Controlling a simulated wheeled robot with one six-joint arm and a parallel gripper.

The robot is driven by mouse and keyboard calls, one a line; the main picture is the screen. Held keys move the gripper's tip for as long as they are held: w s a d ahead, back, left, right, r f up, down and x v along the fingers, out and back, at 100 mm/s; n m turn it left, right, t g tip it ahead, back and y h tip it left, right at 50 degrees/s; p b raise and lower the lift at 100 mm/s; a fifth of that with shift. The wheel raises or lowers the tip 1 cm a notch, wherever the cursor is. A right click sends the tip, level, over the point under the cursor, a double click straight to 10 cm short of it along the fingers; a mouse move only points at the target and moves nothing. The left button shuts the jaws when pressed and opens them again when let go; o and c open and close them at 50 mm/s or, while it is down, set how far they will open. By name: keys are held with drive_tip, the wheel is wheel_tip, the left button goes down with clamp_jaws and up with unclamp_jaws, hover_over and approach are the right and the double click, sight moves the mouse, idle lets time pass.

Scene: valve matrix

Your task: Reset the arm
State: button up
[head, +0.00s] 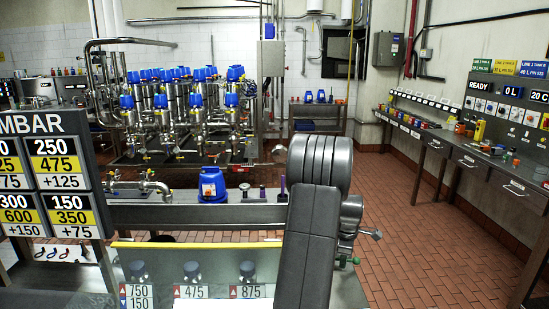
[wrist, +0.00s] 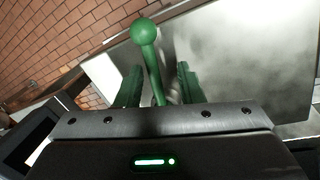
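My gripper (wrist: 158,72) shows in the wrist view with its two green fingers standing apart. A green lever with a round ball knob (wrist: 145,32) rises between the fingers, and its stem shows gaps on both sides. I cannot tell whether the lever is truly between the fingers or beyond them. In the head view my grey arm is in front at centre right and hides most of what is behind it. Small green parts show low beside the arm, but I cannot tell whether they are my fingers.
A steel bench with a blue-capped device (head: 212,186) lies ahead, with a pressure board (head: 46,180) at the left. Behind it stands a rack of blue-topped valves (head: 180,115). A long side bench (head: 470,160) runs along the right. The brick-red tiled floor (head: 410,220) between is clear.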

drive_tip(key=shift+s+m, duration=0.15)
drive_tip(key=shift+m, duration=0.15)
